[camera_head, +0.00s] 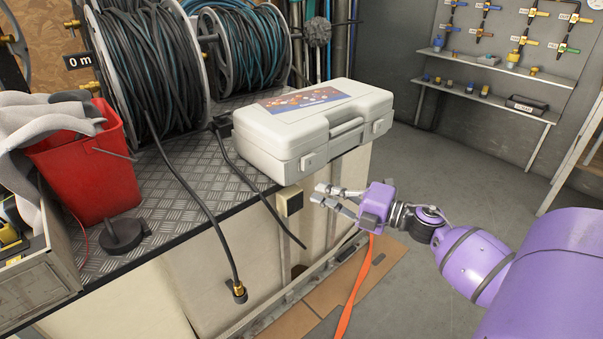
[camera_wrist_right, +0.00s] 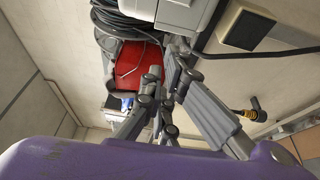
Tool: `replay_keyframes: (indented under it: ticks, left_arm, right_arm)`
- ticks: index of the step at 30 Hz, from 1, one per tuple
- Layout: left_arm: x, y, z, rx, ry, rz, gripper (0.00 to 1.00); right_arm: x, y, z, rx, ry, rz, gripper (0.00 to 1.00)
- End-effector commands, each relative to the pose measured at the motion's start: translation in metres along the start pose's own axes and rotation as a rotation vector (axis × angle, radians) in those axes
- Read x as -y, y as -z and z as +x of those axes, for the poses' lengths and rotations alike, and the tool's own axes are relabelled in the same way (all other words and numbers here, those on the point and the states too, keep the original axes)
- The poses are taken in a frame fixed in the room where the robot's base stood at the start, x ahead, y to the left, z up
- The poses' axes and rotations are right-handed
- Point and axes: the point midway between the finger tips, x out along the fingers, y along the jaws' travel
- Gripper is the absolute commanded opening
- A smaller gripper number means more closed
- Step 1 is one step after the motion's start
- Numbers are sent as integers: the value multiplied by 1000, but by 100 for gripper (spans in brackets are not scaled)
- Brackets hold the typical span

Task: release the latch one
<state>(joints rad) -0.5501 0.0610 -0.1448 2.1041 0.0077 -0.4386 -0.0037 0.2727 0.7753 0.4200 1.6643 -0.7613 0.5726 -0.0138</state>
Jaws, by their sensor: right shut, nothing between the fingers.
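A white hard case (camera_head: 300,125) with a coloured label on its lid lies closed on the metal bench top. Its front has a handle (camera_head: 347,127), a left latch (camera_head: 312,163) and a right latch (camera_head: 379,127). Both latches look flat against the case; which is latch one I cannot tell. My right gripper (camera_head: 322,193) is shut and empty, just below and in front of the left latch, apart from it. In the wrist view the right gripper (camera_wrist_right: 178,55) points toward the case's white edge (camera_wrist_right: 185,14). My left gripper is not in view.
Hose reels (camera_head: 150,70) stand behind the case. A red bucket (camera_head: 88,175) with grey cloth sits at left. A small box (camera_head: 289,200) is on the bench's front, close to my right gripper. A black hose with brass end (camera_head: 238,290) hangs over the edge.

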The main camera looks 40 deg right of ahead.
Motion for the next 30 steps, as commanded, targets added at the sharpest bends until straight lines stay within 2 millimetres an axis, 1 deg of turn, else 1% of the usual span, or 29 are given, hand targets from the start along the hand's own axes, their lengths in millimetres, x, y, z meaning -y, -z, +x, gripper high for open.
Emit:
replay_keyframes:
  ticks: [4, 8, 11, 18, 20, 22, 25, 30]
  left_arm:
    - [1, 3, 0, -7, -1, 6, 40]
    - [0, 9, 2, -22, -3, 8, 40]
    - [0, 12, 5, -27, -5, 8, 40]
    - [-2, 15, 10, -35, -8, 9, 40]
    - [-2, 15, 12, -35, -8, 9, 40]
    - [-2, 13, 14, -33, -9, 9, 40]
    - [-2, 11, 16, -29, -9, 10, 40]
    - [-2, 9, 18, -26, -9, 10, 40]
  right_arm:
    - [0, 0, 4, 0, -2, 1, 0]
    - [-1, 0, 18, 0, -3, 1, 0]
    - [-1, 0, 37, 0, -4, 0, 0]
    - [-1, 0, 90, 0, -4, 2, 0]
    - [-1, 0, 101, 1, -3, 0, 0]
    - [2, -12, 97, 6, 2, 1, 0]
    - [2, -25, 92, 5, 1, 2, 0]
    - [1, -36, 88, 3, 0, 2, 0]
